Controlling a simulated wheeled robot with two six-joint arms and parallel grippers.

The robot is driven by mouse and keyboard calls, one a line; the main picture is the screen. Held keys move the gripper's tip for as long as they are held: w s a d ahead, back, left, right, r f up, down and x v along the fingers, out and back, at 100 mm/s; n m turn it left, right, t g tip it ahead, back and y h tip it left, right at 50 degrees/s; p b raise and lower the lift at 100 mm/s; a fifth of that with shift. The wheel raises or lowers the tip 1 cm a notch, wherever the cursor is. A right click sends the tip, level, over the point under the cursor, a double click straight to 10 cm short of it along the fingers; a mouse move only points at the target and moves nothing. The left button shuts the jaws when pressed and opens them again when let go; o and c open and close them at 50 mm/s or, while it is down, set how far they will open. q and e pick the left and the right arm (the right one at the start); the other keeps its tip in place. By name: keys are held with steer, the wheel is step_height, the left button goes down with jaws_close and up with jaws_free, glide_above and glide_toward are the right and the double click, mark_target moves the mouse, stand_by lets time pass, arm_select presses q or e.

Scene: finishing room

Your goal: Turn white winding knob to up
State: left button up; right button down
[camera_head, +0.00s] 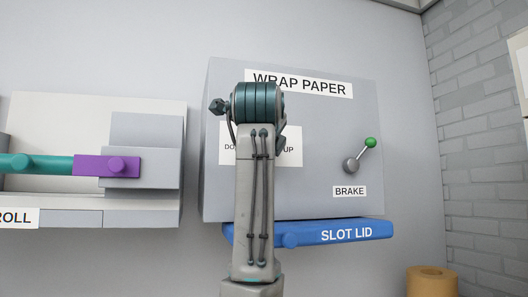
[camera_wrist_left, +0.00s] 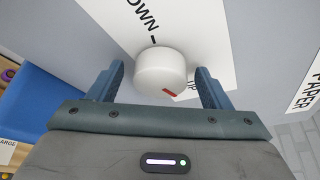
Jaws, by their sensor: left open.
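The white winding knob (camera_wrist_left: 160,71) shows in the left wrist view as a short round cylinder on a panel. A red mark is on its lower right side, beside the partly hidden UP lettering. The cut-off DOWN lettering (camera_wrist_left: 142,18) and its tick are above it. My left gripper (camera_wrist_left: 159,68) is open, with one finger on each side of the knob and visible gaps between. In the head view my left arm hides the knob and the fingers, in front of the WRAP PAPER box (camera_head: 330,165). My right gripper is not in view.
A brake lever with a green ball (camera_head: 370,143) sticks out right of my arm. A blue slot lid (camera_head: 360,230) juts out below the box. Left is another unit with a purple block (camera_head: 90,165) and teal bar (camera_head: 50,162). A tan roll (camera_head: 432,282) stands lower right.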

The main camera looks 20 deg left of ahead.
arm_select(q)
steer(key=shift+s, duration=0.15)
steer(key=b+v, duration=0.5)
steer(key=v, duration=0.5)
steer(key=shift+s, duration=0.3)
